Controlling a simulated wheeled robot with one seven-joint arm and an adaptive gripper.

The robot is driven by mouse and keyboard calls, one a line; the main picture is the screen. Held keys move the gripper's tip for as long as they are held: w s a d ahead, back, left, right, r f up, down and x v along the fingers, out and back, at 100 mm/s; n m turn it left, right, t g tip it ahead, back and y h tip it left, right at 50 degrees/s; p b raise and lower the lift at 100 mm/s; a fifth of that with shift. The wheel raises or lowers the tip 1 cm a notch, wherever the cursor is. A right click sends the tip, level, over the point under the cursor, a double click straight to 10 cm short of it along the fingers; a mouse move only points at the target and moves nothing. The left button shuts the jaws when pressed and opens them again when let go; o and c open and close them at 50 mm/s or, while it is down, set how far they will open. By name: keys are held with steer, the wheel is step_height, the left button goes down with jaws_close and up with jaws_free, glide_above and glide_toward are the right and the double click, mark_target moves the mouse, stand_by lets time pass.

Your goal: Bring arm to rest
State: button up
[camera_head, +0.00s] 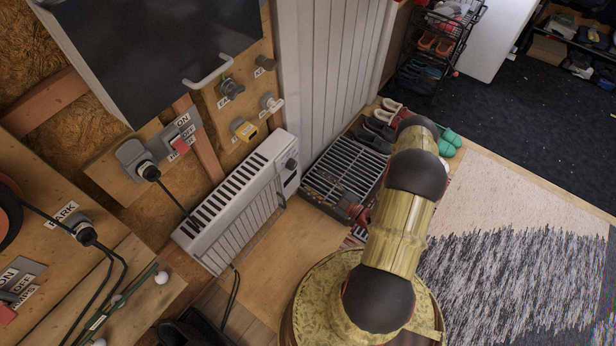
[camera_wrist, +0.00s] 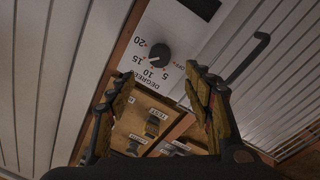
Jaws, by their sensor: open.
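My arm (camera_head: 400,235), gold with black joints, rises from the lower middle of the head view and is bent. Its far end hides my gripper there. In the wrist view my gripper (camera_wrist: 158,76) is open, with its two fingers apart and nothing between them. Beyond the fingertips is a white panel with a black dial (camera_wrist: 159,54), marked in degrees. I cannot tell how far the fingers are from it.
A white heater (camera_head: 235,205) stands by the wooden wall, left of my arm. A dark slatted rack (camera_head: 345,175) and shoes (camera_head: 385,122) lie behind my arm. Wall switches (camera_head: 175,140) are at left. Carpet (camera_head: 510,275) is open at right.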

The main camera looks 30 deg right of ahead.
steer(key=shift+s+d, duration=0.2)
steer(key=shift+s, duration=0.5)
